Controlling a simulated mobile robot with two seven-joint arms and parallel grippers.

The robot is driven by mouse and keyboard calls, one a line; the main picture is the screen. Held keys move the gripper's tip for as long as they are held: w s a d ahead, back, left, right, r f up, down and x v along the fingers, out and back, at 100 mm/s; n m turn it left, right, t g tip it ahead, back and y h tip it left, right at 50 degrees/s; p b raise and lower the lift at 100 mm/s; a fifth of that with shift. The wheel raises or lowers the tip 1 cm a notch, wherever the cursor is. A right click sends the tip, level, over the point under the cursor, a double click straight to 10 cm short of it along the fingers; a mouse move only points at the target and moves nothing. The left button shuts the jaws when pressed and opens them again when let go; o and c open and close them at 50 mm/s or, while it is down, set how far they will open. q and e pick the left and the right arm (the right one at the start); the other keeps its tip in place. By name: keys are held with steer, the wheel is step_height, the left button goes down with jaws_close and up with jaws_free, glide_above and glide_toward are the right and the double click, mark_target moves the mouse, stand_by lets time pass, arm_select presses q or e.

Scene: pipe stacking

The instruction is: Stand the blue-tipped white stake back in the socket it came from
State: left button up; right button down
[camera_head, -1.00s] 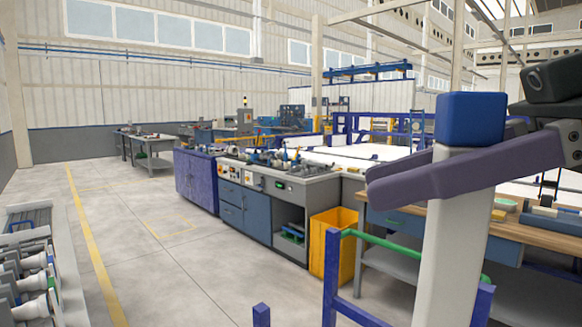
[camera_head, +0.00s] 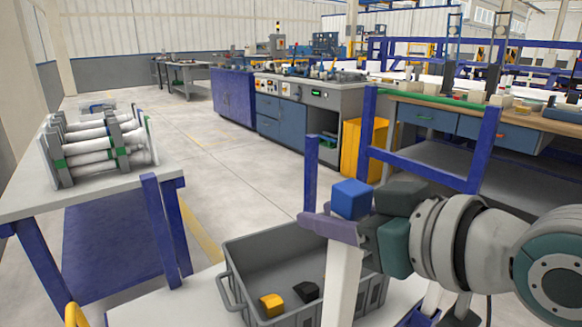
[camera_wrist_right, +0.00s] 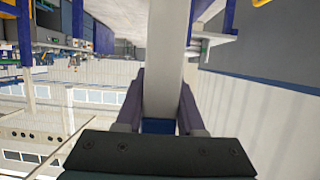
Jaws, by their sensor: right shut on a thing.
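The white stake (camera_head: 343,280) stands nearly upright in the head view with its blue tip (camera_head: 351,199) at the top. My right gripper (camera_head: 340,229) is shut on it just below the tip, its purple fingers on either side. In the right wrist view the stake (camera_wrist_right: 165,60) runs between the two fingers, with the blue tip (camera_wrist_right: 158,126) close to the palm. The stake's lower end is cut off by the head view's bottom edge. I cannot make out its socket. My left gripper is not in view.
A grey bin (camera_head: 238,266) with a yellow block (camera_head: 271,304) and a black block (camera_head: 306,291) lies behind and left of the stake. A table at left carries a rack of white pipes (camera_head: 90,145). Blue posts (camera_head: 311,180) rise nearby. Floor is open beyond.

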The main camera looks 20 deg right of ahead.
arm_select(q)
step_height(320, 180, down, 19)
steer(key=b, duration=1.6)
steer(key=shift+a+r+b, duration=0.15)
steer(key=shift+b, duration=0.25)
arm_select(e)
steer(key=a+f, duration=0.2)
steer(key=f, duration=0.9)
steer(key=a+f, duration=0.2)
steer(key=f, duration=0.9)
steer(key=shift+s+f, duration=0.2)
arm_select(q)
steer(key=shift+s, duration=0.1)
arm_select(e)
steer(key=shift+c, duration=2.2)
jaws_free()
steer(key=shift+f, duration=0.1)
arm_select(q)
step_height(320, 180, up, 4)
steer(key=p, duration=0.4)
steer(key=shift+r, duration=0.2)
arm_select(e)
steer(key=v, duration=1)
